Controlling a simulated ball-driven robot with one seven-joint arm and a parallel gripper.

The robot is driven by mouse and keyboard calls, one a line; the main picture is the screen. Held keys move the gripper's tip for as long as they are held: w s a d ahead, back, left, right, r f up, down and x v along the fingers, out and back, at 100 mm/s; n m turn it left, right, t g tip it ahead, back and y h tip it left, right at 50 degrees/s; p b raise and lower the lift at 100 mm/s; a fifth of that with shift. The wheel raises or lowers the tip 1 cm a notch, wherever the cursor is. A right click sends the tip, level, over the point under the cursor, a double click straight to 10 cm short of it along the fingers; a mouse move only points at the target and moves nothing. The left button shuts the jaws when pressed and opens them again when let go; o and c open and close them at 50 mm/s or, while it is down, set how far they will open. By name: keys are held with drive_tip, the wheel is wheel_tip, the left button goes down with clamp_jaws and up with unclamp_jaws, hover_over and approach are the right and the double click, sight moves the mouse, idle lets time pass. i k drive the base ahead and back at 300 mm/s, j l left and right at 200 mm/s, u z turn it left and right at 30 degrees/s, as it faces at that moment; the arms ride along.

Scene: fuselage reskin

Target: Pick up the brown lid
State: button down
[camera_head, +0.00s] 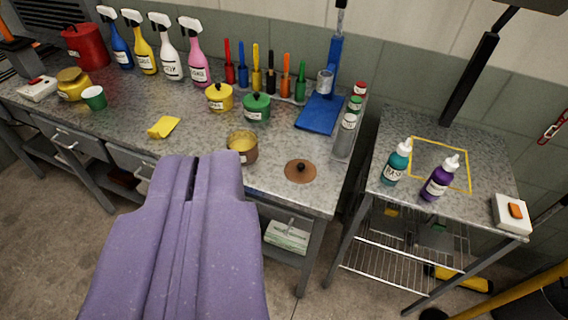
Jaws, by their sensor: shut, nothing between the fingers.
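The brown lid (301,172) is a flat round disc with a dark knob on top. It lies on the metal workbench (215,133) near its front right corner. An open brown pot (243,150) with yellowish contents stands to the left of the lid and a little behind it. My gripper (198,158) is purple, and its two fingers are pressed together with nothing held. It reaches in from the lower left, to the left of the lid and apart from it. Its body hides part of the bench's front edge and the floor.
Yellow (220,98) and green (256,107) lidded pots stand behind the lid. A blue stand (321,112) and a row of jars (347,127) line the bench's right side. A yellow cloth (163,127) lies left. A separate side table (408,122) holds teal (396,165) and purple (439,181) bottles.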

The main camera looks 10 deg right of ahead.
sight(301, 172)
drive_tip(key=i+j+z, duration=0.1)
drive_tip(key=i+z, duration=0.3)
drive_tip(key=i, duration=1.35)
